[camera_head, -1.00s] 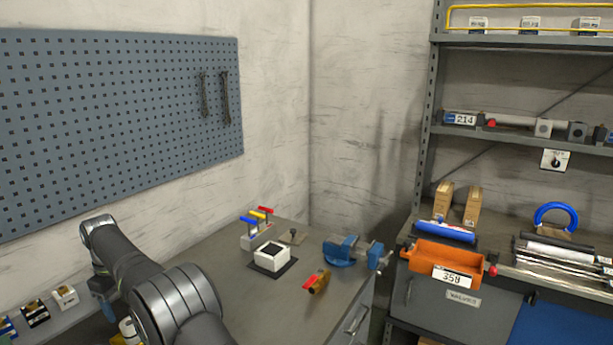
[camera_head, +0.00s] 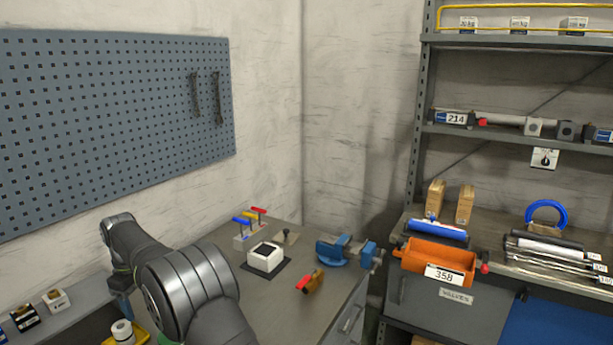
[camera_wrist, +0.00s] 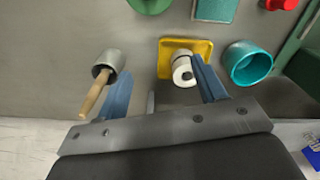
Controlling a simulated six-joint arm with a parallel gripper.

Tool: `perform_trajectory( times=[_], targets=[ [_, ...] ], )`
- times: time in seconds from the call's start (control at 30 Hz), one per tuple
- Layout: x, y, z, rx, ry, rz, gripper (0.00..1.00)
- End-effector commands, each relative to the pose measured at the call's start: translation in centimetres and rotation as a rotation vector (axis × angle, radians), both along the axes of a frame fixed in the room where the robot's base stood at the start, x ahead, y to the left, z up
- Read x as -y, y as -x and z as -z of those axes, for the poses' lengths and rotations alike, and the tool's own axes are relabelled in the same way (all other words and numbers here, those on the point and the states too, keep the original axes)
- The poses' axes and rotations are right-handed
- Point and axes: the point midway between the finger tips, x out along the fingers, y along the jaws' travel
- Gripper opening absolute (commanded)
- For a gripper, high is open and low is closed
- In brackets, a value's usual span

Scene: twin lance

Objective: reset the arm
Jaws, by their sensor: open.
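My gripper (camera_wrist: 163,88) is open and empty in the wrist view, its two blue fingers spread apart. A white roll (camera_wrist: 183,72) on a yellow square tray (camera_wrist: 204,48) is close by the right finger. A grey cup-shaped piece with a wooden handle (camera_wrist: 97,92) is close by the left finger. I cannot tell whether either finger touches them. In the head view my arm crosses the lower left, and its bulk hides most of the gripper. The white roll (camera_head: 122,330) and part of the yellow tray show there at the bottom edge.
A teal ring-like cup (camera_wrist: 247,63) stands right of the tray. On the workbench are a white block (camera_head: 265,257), a blue vise (camera_head: 346,250) and a brass valve with a red handle (camera_head: 312,281). A pegboard (camera_head: 110,125) covers the left wall. An orange bin (camera_head: 410,262) is at right.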

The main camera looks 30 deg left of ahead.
Motion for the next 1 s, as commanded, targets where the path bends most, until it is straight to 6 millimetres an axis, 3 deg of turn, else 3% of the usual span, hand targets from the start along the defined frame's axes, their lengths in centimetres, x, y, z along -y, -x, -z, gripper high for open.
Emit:
perform_trajectory(
  times=[0.3, 1.0],
  targets=[
    [3.8, -4.1, -3.4, 0.001, -0.001, 0.002, 0.64],
    [14.3, -5.1, -4.8, 0.000, 0.000, 0.000, 0.64]
  ],
)
